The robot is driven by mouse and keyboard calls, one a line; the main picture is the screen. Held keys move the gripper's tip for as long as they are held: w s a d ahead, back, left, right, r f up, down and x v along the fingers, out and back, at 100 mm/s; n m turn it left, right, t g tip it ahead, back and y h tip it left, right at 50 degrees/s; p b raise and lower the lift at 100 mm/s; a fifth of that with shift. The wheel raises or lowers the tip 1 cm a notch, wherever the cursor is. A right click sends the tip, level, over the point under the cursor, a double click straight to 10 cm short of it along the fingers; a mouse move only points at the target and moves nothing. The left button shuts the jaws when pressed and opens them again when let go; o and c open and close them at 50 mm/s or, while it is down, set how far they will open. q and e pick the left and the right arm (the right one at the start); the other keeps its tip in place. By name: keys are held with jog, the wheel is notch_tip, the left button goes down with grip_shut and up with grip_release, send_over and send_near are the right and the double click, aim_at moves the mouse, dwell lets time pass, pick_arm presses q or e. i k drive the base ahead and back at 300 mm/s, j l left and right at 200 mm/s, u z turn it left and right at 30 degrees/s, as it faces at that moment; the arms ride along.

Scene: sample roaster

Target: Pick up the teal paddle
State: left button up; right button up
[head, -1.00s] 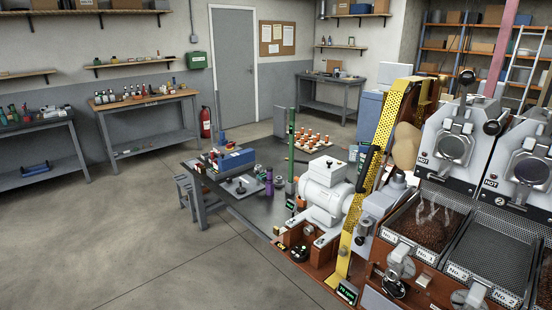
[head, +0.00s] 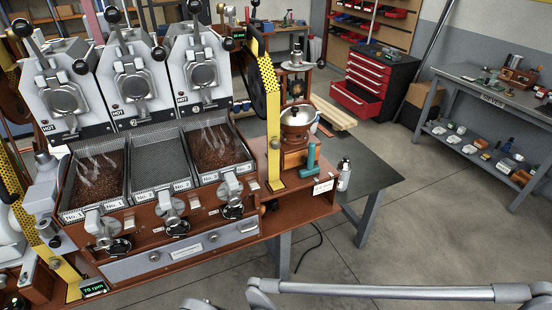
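Neither of my grippers is in view. Part of my own arm shows along the bottom right, well apart from the teal piece.
The roaster has trays of beans, the left (head: 98,180) and right (head: 218,148) steaming, with hot drums above. A yellow perforated guard (head: 270,120) stands left of the grinder. A small bottle (head: 344,176) stands on the dark table (head: 372,180). Floor at right is clear.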

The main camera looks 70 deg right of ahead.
aim_at(310, 170)
jog(key=z, duration=2.8)
